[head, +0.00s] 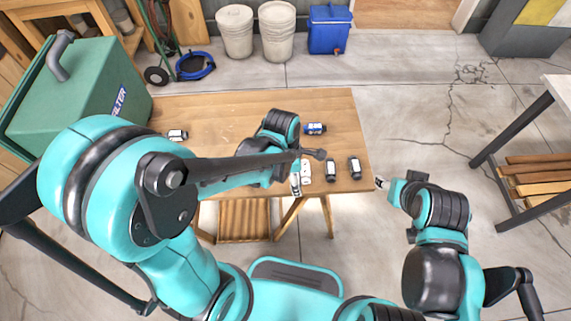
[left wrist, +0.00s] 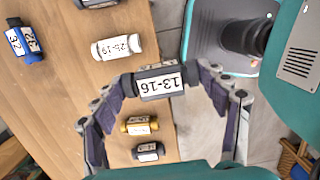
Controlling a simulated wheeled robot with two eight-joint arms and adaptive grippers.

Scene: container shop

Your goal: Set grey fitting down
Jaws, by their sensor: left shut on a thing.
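In the left wrist view my left gripper (left wrist: 161,84) is shut on a grey fitting (left wrist: 160,86) with a white label reading 13-16. The fitting lies crosswise between the fingertips, over the edge of the wooden table (left wrist: 75,115); its height above the top cannot be told. In the head view my left arm hides most of this gripper and the grip on the fitting. My right gripper (head: 382,183) is small, just off the table's right edge; its opening is unclear.
On the table are a white fitting (left wrist: 117,47), a blue fitting (left wrist: 24,41), a yellow fitting (left wrist: 139,125) and a dark fitting (left wrist: 148,151). Another labelled fitting (head: 177,135) lies far left. A green filter box (head: 85,95) stands at the left. The table's middle left is clear.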

